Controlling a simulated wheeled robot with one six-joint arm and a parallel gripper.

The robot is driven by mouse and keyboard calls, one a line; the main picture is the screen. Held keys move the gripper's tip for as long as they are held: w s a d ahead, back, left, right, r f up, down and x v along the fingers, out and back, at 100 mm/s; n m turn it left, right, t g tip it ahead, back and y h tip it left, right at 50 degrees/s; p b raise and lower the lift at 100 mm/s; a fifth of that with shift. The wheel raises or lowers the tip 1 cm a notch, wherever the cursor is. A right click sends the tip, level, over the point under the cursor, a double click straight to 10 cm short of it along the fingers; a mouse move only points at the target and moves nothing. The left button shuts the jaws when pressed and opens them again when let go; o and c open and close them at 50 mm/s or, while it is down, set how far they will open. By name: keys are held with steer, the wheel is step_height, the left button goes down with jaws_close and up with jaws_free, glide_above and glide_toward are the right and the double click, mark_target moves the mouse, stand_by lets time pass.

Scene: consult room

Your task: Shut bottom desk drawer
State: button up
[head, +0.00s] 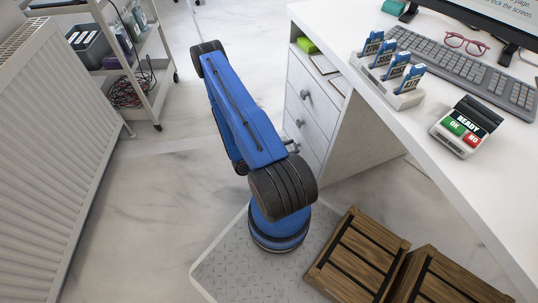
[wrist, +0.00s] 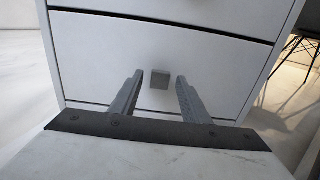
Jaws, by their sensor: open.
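The white desk pedestal (head: 330,127) stands under the desk, with stacked drawers and small knobs on its front. In the wrist view a grey square knob (wrist: 160,79) sits on a pale drawer front (wrist: 100,62), with another drawer front above it. My gripper (wrist: 158,82) is open and empty, its two fingers to the left and right of that knob as seen. Contact with the knob or front cannot be told. In the head view my arm hides most of the gripper and the lower drawer fronts. How far the bottom drawer stands out is unclear.
Wooden slatted crates (head: 357,256) stand at the front right, near a grey textured mat (head: 226,266). A radiator (head: 55,150) and a wheeled cart (head: 150,88) are on the left. The desk top (head: 460,85) overhangs on the right. Floor between radiator and arm is clear.

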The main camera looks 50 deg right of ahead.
steer(key=v, duration=1.6)
stand_by(0.3)
steer(key=w+a+r+m+y, duration=0.3)
steer(key=r, duration=0.8)
steer(key=w+a+r+m+t+y, duration=0.1)
steer(key=w+a+r+m+y, duration=0.15)
steer(key=r, duration=0.85)
steer(key=w+a+r+m+y, duration=0.2)
steer(key=a+r+m+y, duration=0.15)
steer(key=r, duration=0.85)
steer(key=s+a+r+m+t+y, duration=0.1)
steer(key=s+a+r+t, duration=0.3)
steer(key=r, duration=0.4)
steer(key=s+a+r+m+t+y, duration=0.1)
steer(key=s+a+r+t+y, duration=0.2)
steer(key=r, duration=0.5)
steer(key=s+a+r+m+t+y, duration=0.1)
steer(key=s+a+r+t+y, duration=0.1)
steer(key=s+a+r+t, duration=0.3)
step_height(320, 180, up, 4)
steer(key=shift+s+a+f+t+y, duration=0.15)
steer(key=shift+s+a+t+y, duration=0.2)
steer(key=shift+s+a, duration=0.65)
